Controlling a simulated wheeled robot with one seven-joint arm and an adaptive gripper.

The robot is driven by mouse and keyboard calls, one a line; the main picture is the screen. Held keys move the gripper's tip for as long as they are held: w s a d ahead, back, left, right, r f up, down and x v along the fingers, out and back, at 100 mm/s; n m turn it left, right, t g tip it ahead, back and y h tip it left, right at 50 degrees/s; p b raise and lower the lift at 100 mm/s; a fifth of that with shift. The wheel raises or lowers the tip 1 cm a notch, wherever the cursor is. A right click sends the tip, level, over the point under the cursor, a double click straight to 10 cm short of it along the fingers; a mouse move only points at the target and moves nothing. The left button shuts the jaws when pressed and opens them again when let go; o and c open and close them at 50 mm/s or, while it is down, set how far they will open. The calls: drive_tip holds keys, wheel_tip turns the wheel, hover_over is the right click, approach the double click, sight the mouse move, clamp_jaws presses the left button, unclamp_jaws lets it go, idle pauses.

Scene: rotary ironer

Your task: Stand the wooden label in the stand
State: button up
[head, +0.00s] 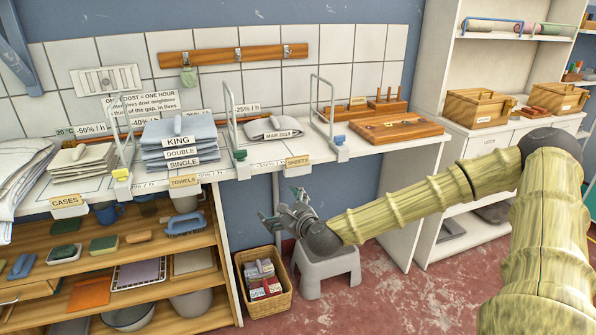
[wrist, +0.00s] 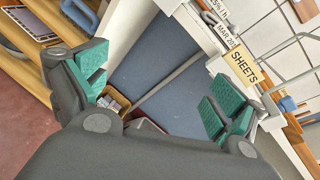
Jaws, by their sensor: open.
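A wooden label reading SHEETS (head: 297,161) is at the front edge of the white shelf, beside a wire divider. It shows large at the upper right of the wrist view (wrist: 244,67). My gripper (head: 283,208) is open and empty, below the shelf front and under the label. In the wrist view its teal-padded fingers (wrist: 157,94) are wide apart, with the label beyond the right finger. Similar labels reading TOWELS (head: 184,181) and CASES (head: 66,201) are farther left. I cannot tell for certain which part is the stand; a wooden peg rack (head: 376,108) sits at the shelf's right.
Folded linen (head: 180,139) and wire dividers (head: 318,105) stand on the white shelf (head: 222,168). A wicker basket (head: 264,300) and a grey stool (head: 328,269) are on the floor below my gripper. A wooden shelf unit (head: 185,262) is at lower left.

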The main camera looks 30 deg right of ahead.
sight(298, 160)
drive_tip(key=w+d+r+m+h, duration=0.1)
drive_tip(key=d+r+m, duration=0.1)
drive_tip(key=d, duration=0.2)
drive_tip(key=w+d+r+m+t+h+b, duration=0.1)
drive_tip(key=w+d+r+m, duration=0.1)
drive_tip(key=d+m, duration=0.1)
drive_tip(key=w+d+r+m+h, duration=0.1)
drive_tip(key=d+r+m, duration=0.1)
drive_tip(key=d, duration=0.3)
drive_tip(key=shift+w+r+t+h, duration=0.2)
drive_tip(key=shift+r+t+h, duration=0.2)
drive_tip(key=shift+r, duration=0.2)
drive_tip(key=shift+a+x, duration=0.15)
drive_tip(key=shift+x, duration=1.45)
drive_tip(key=shift+a+x, duration=0.2)
drive_tip(key=shift+x, duration=1.35)
drive_tip(key=shift+w+f, duration=0.1)
drive_tip(key=shift+f, duration=0.05)
drive_tip(key=shift+d, duration=0.1)
drive_tip(key=c, duration=0.9)
